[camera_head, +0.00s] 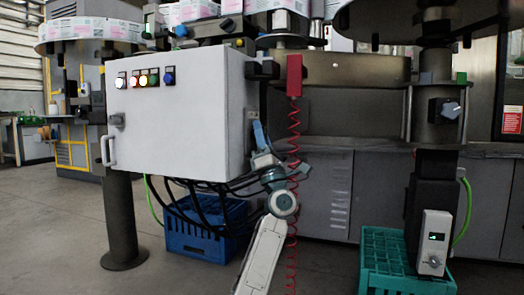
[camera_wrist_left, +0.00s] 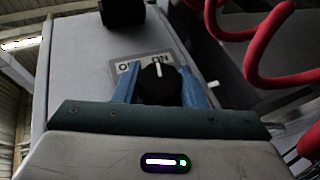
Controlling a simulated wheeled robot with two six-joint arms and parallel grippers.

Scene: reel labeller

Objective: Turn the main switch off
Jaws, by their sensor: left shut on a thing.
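The main switch is a black round knob (camera_wrist_left: 160,88) with a white pointer line, on a pale label plate (camera_wrist_left: 140,66) on the side of the white control cabinet (camera_head: 180,115). In the left wrist view the pointer aims nearly straight up, between a partly covered label at left and the label "ON" at right. My left gripper (camera_wrist_left: 158,80) is shut on the knob, one blue finger on each side. In the head view my left gripper (camera_head: 258,132) reaches the cabinet's right side from below; the knob is hidden there. My right gripper is not in view.
A red coiled cord (camera_head: 293,150) hangs just right of my left gripper. Black cables (camera_head: 200,200) hang under the cabinet above a blue crate (camera_head: 195,240). A teal crate (camera_head: 385,260) stands at right. The floor at front left is clear.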

